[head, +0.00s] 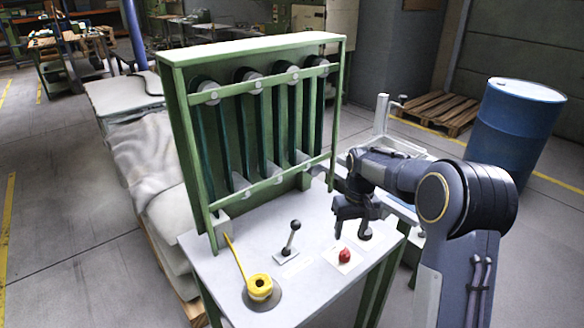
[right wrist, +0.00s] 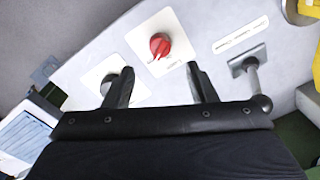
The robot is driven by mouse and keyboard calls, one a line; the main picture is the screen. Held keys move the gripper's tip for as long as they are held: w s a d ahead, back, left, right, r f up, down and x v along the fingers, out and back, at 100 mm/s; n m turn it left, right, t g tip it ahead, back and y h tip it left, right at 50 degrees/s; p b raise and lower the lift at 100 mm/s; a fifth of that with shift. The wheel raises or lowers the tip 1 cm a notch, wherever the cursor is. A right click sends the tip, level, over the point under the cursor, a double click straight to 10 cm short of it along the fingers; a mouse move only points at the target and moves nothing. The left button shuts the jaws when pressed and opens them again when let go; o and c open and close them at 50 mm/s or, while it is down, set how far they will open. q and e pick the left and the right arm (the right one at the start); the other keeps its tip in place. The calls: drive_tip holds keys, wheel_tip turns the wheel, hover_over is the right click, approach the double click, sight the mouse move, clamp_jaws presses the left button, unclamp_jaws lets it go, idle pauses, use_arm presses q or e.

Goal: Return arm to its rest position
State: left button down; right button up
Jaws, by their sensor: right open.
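My right arm enters the head view from the right. Its gripper (head: 352,222) points down over the right part of the grey control table (head: 225,270). In the right wrist view the gripper (right wrist: 158,85) is open, with nothing between its fingers. A red knob (head: 345,256) on a white plate lies near and below the fingers; it also shows in the right wrist view (right wrist: 160,45), ahead of the gap. A black knob (right wrist: 112,80) is partly hidden behind one finger. My left gripper is not in view.
A black lever (head: 290,240) and a yellow handle (head: 259,287) stand left of the gripper. The green extruder frame (head: 260,120) rises behind the table. A blue barrel (head: 515,125) and wooden pallets (head: 440,110) stand at the back right. Open floor lies on the left.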

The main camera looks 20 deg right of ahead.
drive_tip(key=s+a+r+t+y+p, duration=0.1)
drive_tip(key=s+a+r, duration=0.25)
drive_tip(key=s, duration=0.35)
drive_tip(key=s+a+r+t+y, duration=0.1)
drive_tip(key=s+a+r+t, duration=0.1)
drive_tip(key=s+r, duration=0.35)
drive_tip(key=s+a+r+t+y+p, duration=0.1)
drive_tip(key=s+a+r, duration=0.15)
drive_tip(key=s, duration=0.55)
drive_tip(key=s+a+f+t, duration=0.1)
drive_tip(key=s+a, duration=0.3)
drive_tip(key=s, duration=0.4)
drive_tip(key=shift+s+f+m+t, duration=0.3)
drive_tip(key=shift+s+f, duration=0.05)
drive_tip(key=shift+f, duration=0.2)
